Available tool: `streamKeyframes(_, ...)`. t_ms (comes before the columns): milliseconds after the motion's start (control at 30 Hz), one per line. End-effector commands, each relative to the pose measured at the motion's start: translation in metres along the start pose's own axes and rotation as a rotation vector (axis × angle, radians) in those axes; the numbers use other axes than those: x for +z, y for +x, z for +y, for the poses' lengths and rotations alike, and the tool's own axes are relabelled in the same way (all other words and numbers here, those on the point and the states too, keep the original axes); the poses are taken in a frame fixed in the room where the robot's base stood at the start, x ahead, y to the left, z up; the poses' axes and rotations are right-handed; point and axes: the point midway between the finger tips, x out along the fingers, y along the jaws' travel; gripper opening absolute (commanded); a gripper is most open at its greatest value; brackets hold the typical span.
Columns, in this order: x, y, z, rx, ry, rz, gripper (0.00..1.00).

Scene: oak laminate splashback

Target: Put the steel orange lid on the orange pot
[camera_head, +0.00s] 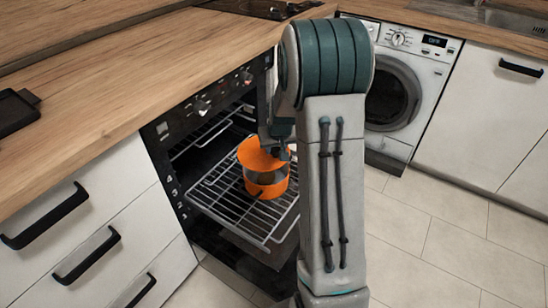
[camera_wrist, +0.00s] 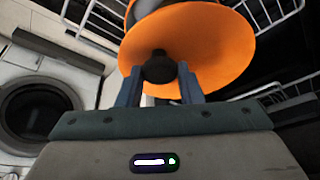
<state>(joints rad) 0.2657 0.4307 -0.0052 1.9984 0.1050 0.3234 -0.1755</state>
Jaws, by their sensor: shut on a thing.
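The orange lid (camera_wrist: 206,42) has a dark round knob (camera_wrist: 160,68). My gripper (camera_wrist: 160,82) is shut on that knob, one finger on each side, in the wrist view. In the head view the lid (camera_head: 256,154) is tilted above the orange pot (camera_head: 266,187). The pot stands on the pulled-out wire rack of the open oven, and its opening shows partly beneath the lid. I cannot tell whether the lid touches the rim. My gripper (camera_head: 277,150) is partly hidden by my arm in the head view.
The wire oven rack (camera_head: 225,205) sticks out over the open oven door. The oak worktop (camera_head: 110,85) runs above the oven, with a black item (camera_head: 15,112) at left. White drawers stand left; a washing machine (camera_head: 395,90) stands behind at right. Tiled floor at right is clear.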

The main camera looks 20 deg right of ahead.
Motion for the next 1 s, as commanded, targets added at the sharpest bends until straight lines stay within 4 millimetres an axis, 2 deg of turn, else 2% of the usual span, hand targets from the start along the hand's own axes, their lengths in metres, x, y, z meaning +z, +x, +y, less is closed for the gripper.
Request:
streamKeyframes(33,0.003,0.012,0.003,0.001,0.005,0.002,0.04)
streamKeyframes(467,0.007,0.026,0.010,0.004,0.012,0.002,0.04)
streamKeyframes(1000,0.025,0.068,0.010,0.004,0.011,0.002,0.04)
